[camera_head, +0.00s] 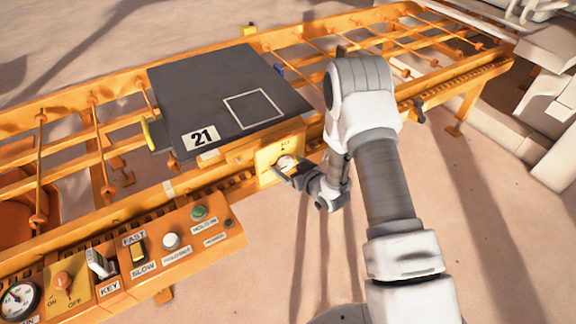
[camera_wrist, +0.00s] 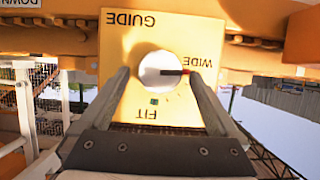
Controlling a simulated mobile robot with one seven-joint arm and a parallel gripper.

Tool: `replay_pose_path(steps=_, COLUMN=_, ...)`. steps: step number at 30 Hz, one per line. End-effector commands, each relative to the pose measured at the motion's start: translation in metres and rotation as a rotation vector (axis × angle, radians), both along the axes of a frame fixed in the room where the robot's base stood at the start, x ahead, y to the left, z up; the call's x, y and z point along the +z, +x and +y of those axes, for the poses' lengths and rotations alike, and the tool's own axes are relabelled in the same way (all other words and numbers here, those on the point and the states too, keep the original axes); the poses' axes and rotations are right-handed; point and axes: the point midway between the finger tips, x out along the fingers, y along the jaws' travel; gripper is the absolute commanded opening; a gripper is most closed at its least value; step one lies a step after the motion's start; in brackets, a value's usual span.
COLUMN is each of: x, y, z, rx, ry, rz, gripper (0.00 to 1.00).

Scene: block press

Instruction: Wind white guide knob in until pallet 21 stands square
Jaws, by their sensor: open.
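Pallet 21 (camera_head: 215,85) is a dark grey plate with a white 21 label and a white outlined square, lying across the orange rail frame; I cannot tell for sure whether it is square to the rails. The white guide knob (camera_head: 286,162) sits on a yellow panel below its front edge. In the wrist view the panel is upside down; the knob (camera_wrist: 158,82) is round, its dark and red pointer toward WIDE, with FIT below it. My gripper (camera_wrist: 158,72) is open, one finger on each side of the knob; contact is unclear. It also shows in the head view (camera_head: 290,173).
A control box (camera_head: 150,255) with a FAST/SLOW switch, key, several buttons and an ON/OFF knob stands at lower left. Orange rails (camera_head: 60,160) with cross rods extend both ways. A small crank handle (camera_head: 419,108) juts from the front rail. White machinery (camera_head: 545,110) stands at right.

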Motion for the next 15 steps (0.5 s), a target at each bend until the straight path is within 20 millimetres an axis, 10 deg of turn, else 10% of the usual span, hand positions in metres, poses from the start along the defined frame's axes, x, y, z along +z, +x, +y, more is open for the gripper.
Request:
replay_pose_path(steps=11, x=-0.0020, y=0.0046, z=0.0030, rx=-0.001, ry=0.000, rz=0.000, gripper=0.96)
replay_pose_path(steps=15, x=-0.0019, y=0.0045, z=0.0029, rx=-0.001, ry=0.000, rz=0.000, gripper=0.71)
